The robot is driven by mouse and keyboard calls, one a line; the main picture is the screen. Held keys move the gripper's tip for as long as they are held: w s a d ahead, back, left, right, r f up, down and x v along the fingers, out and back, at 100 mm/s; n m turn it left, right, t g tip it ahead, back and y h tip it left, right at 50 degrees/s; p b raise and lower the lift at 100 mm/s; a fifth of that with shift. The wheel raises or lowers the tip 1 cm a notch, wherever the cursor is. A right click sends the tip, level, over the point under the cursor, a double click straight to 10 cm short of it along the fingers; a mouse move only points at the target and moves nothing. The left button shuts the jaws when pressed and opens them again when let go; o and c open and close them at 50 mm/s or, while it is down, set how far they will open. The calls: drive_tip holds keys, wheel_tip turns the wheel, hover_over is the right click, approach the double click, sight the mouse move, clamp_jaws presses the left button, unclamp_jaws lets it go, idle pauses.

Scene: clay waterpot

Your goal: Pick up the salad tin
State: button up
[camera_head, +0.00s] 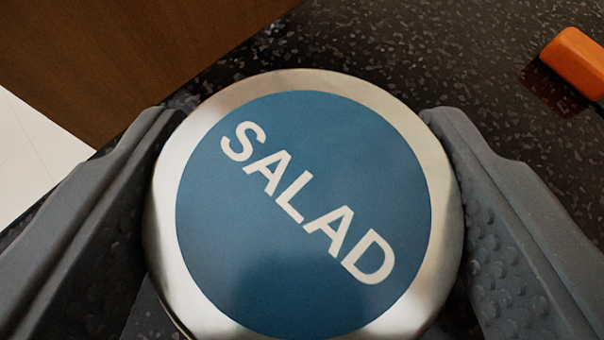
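The salad tin (290,215) is a round silver tin with a blue top marked "SALAD" in white letters. It fills the middle of the head camera view, seen from above. My gripper (302,150) has one grey finger on each side of it. The left finger meets the tin's left side in the picture, and the right finger meets its right side. The tin is between the fingers with no clear gap showing. The tin's lower edge and its base are hidden, so I cannot tell whether it rests on the counter.
A dark speckled counter (430,55) lies under and around the tin. An orange object (578,63) lies at the upper right. A brown wooden surface (120,55) is at the upper left, with a pale tiled floor (30,155) below it. The counter's upper middle is clear.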

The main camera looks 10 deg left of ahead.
sight(301, 186)
idle(0.3)
drive_tip(key=shift+r, duration=0.85)
wheel_tip(301, 186, up, 2)
drive_tip(key=shift+p, duration=0.4)
drive_tip(key=s+a+b, duration=0.1)
drive_tip(key=s+b, duration=0.1)
drive_tip(key=s, duration=0.3)
drive_tip(key=s+a+b, duration=0.2)
drive_tip(key=s+b, duration=0.1)
drive_tip(key=s, duration=0.2)
drive_tip(key=s+a+r+b, duration=0.1)
drive_tip(key=s+a+b, duration=0.1)
drive_tip(key=s, duration=0.3)
drive_tip(key=shift+b, duration=0.6)
drive_tip(key=shift+r, duration=0.15)
